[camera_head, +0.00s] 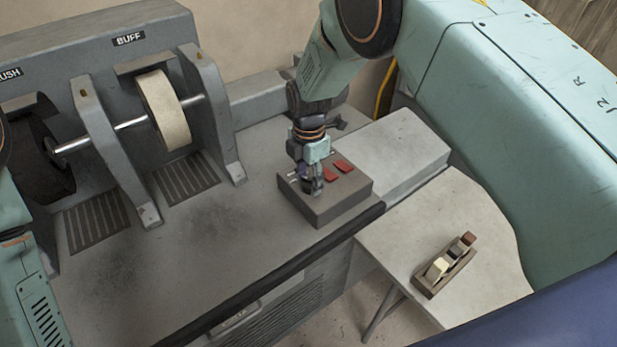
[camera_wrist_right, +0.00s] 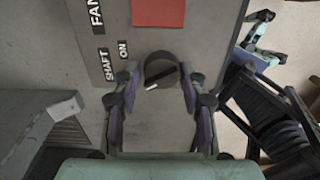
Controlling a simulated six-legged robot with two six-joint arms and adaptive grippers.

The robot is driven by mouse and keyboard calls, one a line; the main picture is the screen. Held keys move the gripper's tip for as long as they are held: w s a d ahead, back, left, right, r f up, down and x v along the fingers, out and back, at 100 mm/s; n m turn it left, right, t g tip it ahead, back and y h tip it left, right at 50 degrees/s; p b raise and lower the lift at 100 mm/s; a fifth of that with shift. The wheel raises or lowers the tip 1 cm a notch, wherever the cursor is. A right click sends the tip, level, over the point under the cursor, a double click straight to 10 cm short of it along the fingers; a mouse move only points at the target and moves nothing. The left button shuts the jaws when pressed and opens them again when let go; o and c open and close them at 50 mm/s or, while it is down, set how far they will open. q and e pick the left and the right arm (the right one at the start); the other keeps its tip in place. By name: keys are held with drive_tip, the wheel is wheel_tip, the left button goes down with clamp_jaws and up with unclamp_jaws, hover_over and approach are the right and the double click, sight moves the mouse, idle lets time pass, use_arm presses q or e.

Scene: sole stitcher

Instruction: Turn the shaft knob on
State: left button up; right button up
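The shaft knob (camera_wrist_right: 161,68) is a dark round knob on the grey control box (camera_head: 340,208), beside the labels SHAFT and ON in the right wrist view. A white mark shows at its lower left edge. My right gripper (camera_wrist_right: 160,76) has one finger on each side of the knob, and a small gap shows at the left finger. In the head view my right gripper (camera_head: 312,184) points down at the near left part of the box and mostly hides the knob. My left gripper is out of view; only part of my left arm shows at the left edge.
A buffing wheel (camera_head: 164,110) and a brush wheel on a steel shaft stand to the left. A small holder with blocks (camera_head: 431,283) lies on the side table. The bench's front middle is clear.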

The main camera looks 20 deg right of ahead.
drive_tip(key=shift+w+d, duration=0.1)
drive_tip(key=shift+d, duration=0.05)
drive_tip(key=shift+c, duration=1.4)
drive_tip(key=shift+s+r, duration=0.1)
drive_tip(key=shift+s, duration=0.1)
drive_tip(key=shift+c, duration=0.8)
drive_tip(key=shift+w, duration=0.1)
drive_tip(key=shift+c, duration=0.9)
